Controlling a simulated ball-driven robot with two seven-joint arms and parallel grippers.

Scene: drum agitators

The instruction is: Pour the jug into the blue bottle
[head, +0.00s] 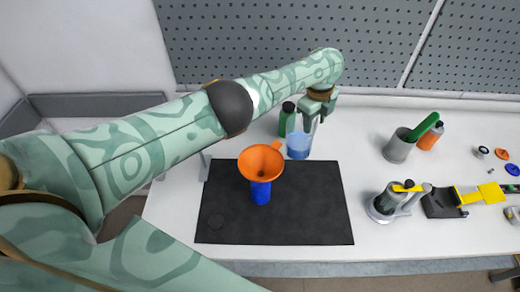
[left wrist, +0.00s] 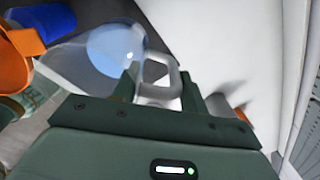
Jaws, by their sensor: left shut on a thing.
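The clear jug (head: 299,145) with blue liquid hangs from my left gripper (head: 318,105) at the back of the dark mat, to the right of the funnel. In the left wrist view my left gripper (left wrist: 160,90) is shut on the handle of the jug (left wrist: 95,55). The blue bottle (head: 261,192) stands on the mat with an orange funnel (head: 261,163) in its mouth. The bottle (left wrist: 45,18) and funnel (left wrist: 14,65) also show at the left of the left wrist view. I cannot tell whether the jug touches the table. My right gripper is out of view.
A green bottle (head: 287,119) stands close behind the jug. To the right are a grey cup (head: 398,148) with a green-handled thing, an orange bottle (head: 431,136), and a metal device (head: 385,203). The dark mat (head: 315,215) is clear right of the bottle.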

